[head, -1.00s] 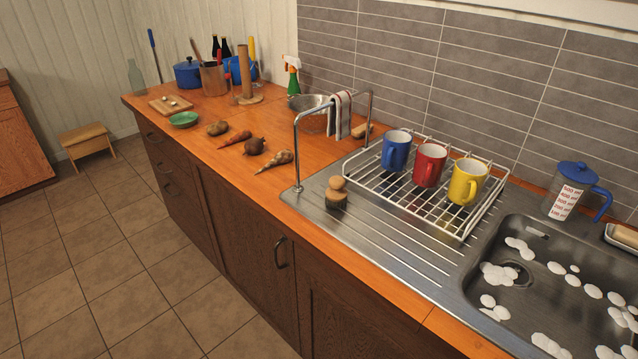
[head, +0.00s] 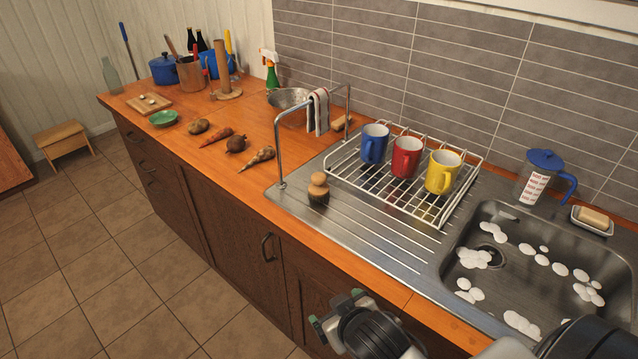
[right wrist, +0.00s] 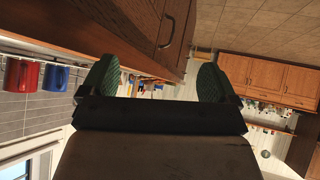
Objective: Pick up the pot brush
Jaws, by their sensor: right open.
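The pot brush (head: 318,188), with a round wooden knob and a dark bristle base, stands upright on the steel draining board (head: 375,238), left of the dish rack. My right gripper (head: 335,308) is at the bottom of the head view, in front of the counter's front edge and well apart from the brush. In the right wrist view its two green-padded fingers (right wrist: 152,82) are spread wide with nothing between them. The brush cannot be made out in that view. My left gripper is not in view.
A metal rail (head: 280,160) with a striped towel stands just behind and left of the brush. The wire rack (head: 440,219) holds blue, red and yellow mugs. The sink (head: 450,265) with suds lies to the right. Vegetables lie on the wooden counter (head: 215,175) further left.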

